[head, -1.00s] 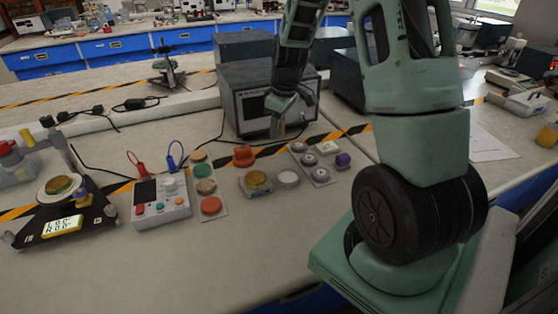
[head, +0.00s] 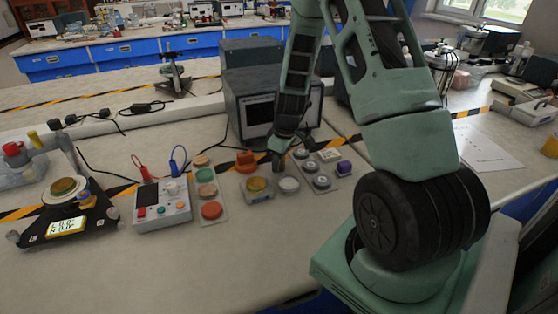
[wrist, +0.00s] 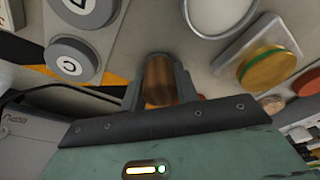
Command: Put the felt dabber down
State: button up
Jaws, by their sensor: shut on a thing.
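The felt dabber, a brown cylinder (wrist: 159,80), is between my gripper's two fingers (wrist: 160,88) in the wrist view. The fingers are shut on its sides. In the head view my gripper (head: 277,160) is low over the bench, just behind a white round dish (head: 289,185) and right of an orange-red piece (head: 246,162). The dabber's lower end is hard to make out there, and I cannot tell whether it touches the bench.
A yellow disc (head: 257,185) on a small clear base lies left of the dish. A tray of grey round knobs (head: 321,181) and a purple block (head: 344,167) are to the right. A grey instrument box (head: 235,110) stands close behind.

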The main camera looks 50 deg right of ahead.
jog(key=shift+f, duration=0.1)
jog(key=o, duration=0.5)
jog(key=shift+f, duration=0.1)
jog(key=shift+c, duration=0.2)
jog(key=o, duration=0.4)
